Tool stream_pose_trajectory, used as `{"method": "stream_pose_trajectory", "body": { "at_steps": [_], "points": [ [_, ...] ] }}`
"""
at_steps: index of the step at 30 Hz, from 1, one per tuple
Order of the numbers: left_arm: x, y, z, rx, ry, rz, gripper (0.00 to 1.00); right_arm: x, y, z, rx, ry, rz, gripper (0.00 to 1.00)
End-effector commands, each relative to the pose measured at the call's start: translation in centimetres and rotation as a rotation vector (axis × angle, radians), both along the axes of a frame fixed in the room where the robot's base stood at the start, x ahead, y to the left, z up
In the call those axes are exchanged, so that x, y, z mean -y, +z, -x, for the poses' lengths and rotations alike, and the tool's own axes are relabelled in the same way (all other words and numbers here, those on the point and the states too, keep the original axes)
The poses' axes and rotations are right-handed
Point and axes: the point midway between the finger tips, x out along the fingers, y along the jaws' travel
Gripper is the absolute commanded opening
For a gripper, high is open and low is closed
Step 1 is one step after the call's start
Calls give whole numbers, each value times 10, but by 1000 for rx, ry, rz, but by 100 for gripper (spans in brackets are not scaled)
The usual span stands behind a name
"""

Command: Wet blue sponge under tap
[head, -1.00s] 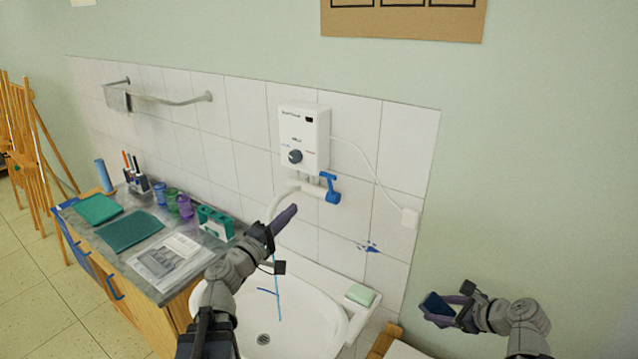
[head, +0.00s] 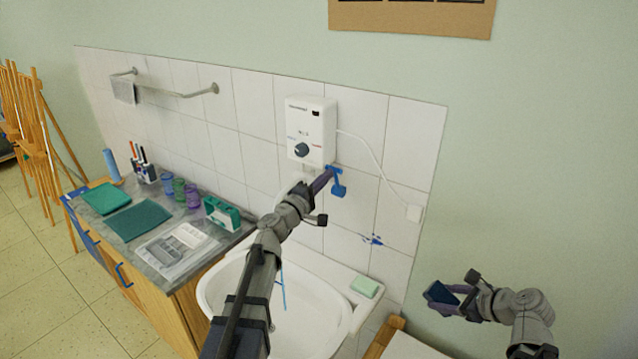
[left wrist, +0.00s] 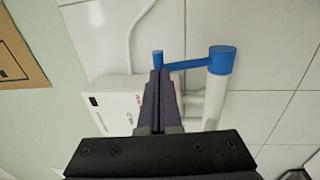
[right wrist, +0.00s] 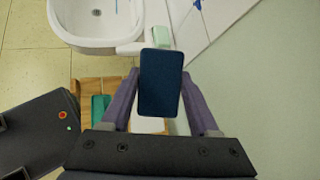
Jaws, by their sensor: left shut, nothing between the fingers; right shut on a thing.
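The dark blue sponge (right wrist: 161,84) is held between the fingers of my right gripper (head: 452,298), well to the right of the sink; it also shows in the head view (head: 438,293). The tap's blue lever handle (head: 337,187) sits below the white water heater (head: 311,132). My left gripper (head: 322,181) is shut and empty, its fingertips at the lever; in the left wrist view the tips (left wrist: 160,78) are just below the lever's narrow end (left wrist: 158,58). I cannot tell whether they touch. The spout is hidden behind my left arm.
The white sink (head: 339,327) lies under the tap, with a thin blue streak (head: 283,290) over it. Green soap (head: 366,287) rests on its right ledge. The counter (head: 158,262) at left holds jars, markers and cloths. A wooden-edged surface (head: 384,336) is right of the sink.

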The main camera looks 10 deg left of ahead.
Motion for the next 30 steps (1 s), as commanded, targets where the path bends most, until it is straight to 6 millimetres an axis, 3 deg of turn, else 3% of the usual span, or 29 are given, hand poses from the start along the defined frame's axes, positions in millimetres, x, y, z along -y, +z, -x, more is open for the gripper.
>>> {"method": "stream_pose_trajectory", "body": {
  "at_steps": [13,22,30],
  "points": [
    [2,2,-3,0,0,0,0,0,2,0,0,0,0,17],
    [14,22,-36,0,-1,-1,0,0,22,0,0,0,0,17],
    [14,20,-35,0,0,0,0,0,20,0,0,0,0,17]
  ]
}}
